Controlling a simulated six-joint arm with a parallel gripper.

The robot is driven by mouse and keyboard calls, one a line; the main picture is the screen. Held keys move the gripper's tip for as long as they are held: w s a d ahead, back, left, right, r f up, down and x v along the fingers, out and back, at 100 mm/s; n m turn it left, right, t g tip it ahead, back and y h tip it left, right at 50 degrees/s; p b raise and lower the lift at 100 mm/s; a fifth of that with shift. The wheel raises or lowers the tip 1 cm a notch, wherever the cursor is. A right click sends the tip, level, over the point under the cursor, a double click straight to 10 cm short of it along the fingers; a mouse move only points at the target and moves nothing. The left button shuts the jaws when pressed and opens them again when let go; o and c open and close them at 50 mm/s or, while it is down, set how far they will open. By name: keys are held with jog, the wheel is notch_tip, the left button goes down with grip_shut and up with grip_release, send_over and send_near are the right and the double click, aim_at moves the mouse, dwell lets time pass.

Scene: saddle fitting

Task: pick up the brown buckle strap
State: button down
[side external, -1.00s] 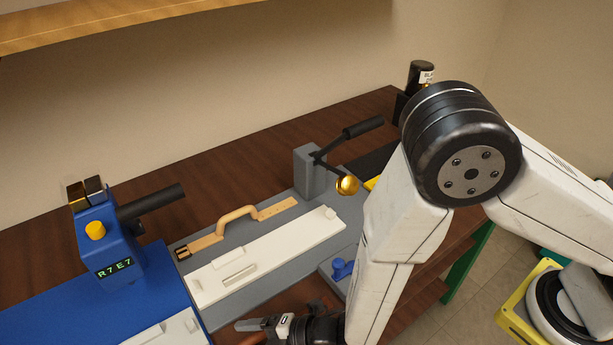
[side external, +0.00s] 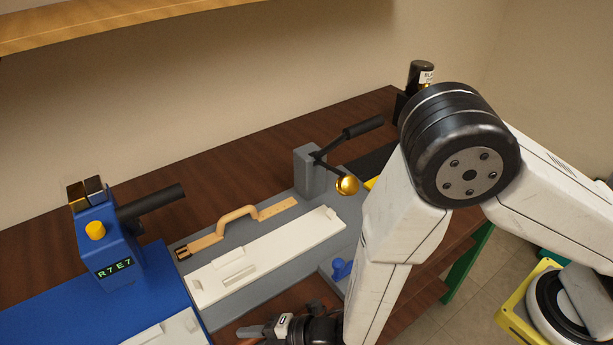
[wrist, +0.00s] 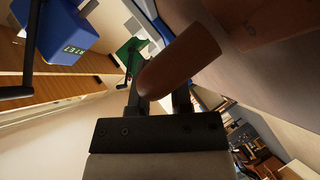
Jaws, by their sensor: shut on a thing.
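The brown buckle strap (wrist: 180,66) shows in the wrist view as a smooth brown piece with a rounded end, held between the dark fingers of my gripper (wrist: 160,100). Its far part and any buckle are hidden or out of frame. In the side view my gripper (side external: 258,331) is low at the bottom edge, in front of the white block on the grey fixture. Only a small brown patch shows at its fingers there, partly cut off by the frame edge.
A tan strap with a raised loop (side external: 237,224) lies on the grey fixture (side external: 222,254) behind a white block (side external: 265,256). A black-handled lever clamp with a gold ball (side external: 346,186) stands at the back.

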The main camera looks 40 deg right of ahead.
jog(key=shift+r, duration=0.1)
jog(key=shift+r, duration=4.9)
jog(key=shift+w, duration=0.1)
